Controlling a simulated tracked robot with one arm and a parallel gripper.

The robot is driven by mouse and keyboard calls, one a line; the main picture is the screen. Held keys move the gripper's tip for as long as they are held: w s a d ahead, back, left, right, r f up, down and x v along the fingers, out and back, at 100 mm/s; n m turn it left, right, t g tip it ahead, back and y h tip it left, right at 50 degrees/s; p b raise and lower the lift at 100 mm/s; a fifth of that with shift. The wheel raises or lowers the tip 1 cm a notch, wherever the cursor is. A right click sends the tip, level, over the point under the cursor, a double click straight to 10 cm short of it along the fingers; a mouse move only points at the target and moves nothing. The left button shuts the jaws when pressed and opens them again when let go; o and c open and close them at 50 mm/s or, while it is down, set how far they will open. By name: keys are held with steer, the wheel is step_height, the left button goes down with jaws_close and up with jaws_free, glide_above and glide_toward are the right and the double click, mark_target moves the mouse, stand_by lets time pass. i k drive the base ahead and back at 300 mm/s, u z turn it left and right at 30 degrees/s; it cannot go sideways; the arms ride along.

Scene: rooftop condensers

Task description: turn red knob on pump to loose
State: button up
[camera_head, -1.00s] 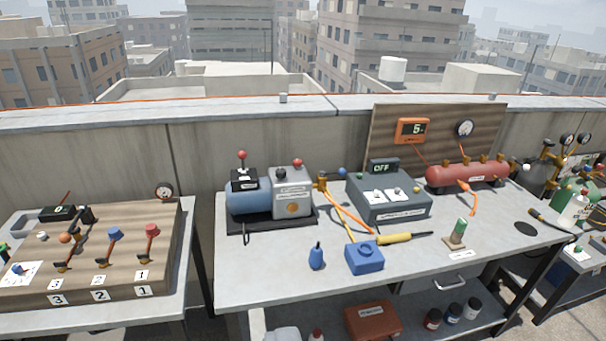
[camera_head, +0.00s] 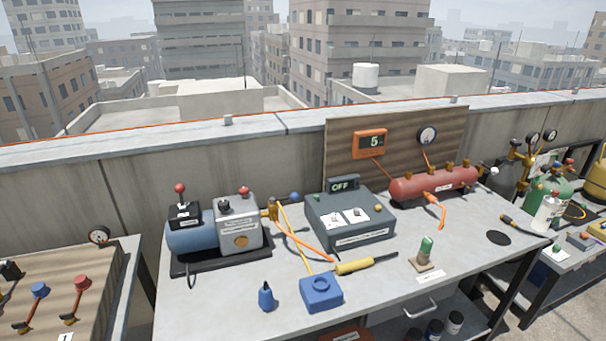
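The pump (camera_head: 191,238) has a blue cylinder and a grey block on a black base, at the left of the middle table. A small red knob (camera_head: 244,191) sits on top of the grey block, at its back right. A red ball (camera_head: 180,188) stands on a stalk on the pump's black switch box (camera_head: 185,213). A black knob is also on the grey block. Labels on the pump are too small to read. My gripper is not in view.
A grey box reading OFF (camera_head: 350,220), a blue box (camera_head: 321,291), a blue bottle (camera_head: 266,296) and a yellow-handled tool (camera_head: 355,267) share the table (camera_head: 215,305). Orange hoses run right of the pump. A panel with levers (camera_head: 75,290) stands left. A wall is behind.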

mark_target(244, 191)
steer(key=z, duration=0.35)
steer(key=i, duration=1.25)
steer(key=u, duration=0.4)
steer(key=i, duration=0.65)
steer(key=u, duration=0.55)
